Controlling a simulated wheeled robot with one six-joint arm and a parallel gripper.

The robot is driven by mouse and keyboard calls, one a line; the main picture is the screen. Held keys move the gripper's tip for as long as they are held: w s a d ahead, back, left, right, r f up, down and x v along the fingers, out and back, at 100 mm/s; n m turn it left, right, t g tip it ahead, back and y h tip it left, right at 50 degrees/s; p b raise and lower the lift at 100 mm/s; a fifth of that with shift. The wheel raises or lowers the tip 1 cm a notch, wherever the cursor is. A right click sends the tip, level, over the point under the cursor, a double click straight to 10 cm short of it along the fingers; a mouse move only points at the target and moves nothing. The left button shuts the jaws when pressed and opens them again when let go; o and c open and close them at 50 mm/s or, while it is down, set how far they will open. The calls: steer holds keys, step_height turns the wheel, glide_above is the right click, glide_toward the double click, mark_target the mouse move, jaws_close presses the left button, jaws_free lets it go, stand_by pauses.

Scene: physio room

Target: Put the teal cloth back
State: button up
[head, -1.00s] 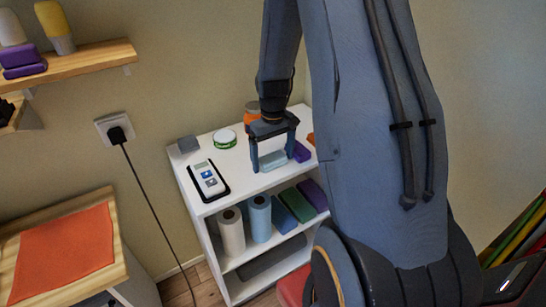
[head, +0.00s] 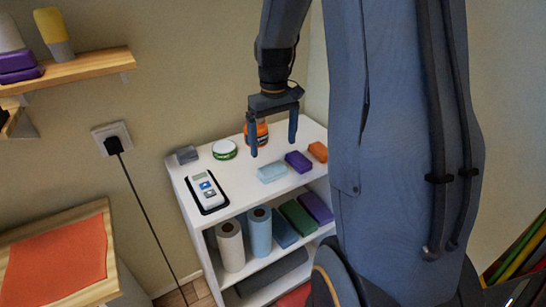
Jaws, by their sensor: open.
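The pale teal cloth (head: 272,173), a small folded block, lies on the white top of the shelf unit (head: 239,197), near its front edge. It lies left of a purple folded cloth (head: 299,161), with a small gap between them. My gripper (head: 273,149) is open and empty. Its two fingers point down and hang above the shelf top, above and apart from the teal cloth.
An orange cloth (head: 318,151), orange jar (head: 257,133), green-white tin (head: 225,149), grey block (head: 187,154) and handheld device (head: 206,190) share the top. Rolls and folded cloths fill the shelf below. A black cable (head: 146,208) hangs from the wall socket.

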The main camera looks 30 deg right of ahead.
steer(key=s+a+f+t, duration=0.1)
steer(key=s+a+f, duration=0.1)
steer(key=s+a, duration=1.2)
steer(key=shift+s+a, duration=0.4)
steer(key=shift+a, duration=0.15)
steer(key=shift+c, duration=0.2)
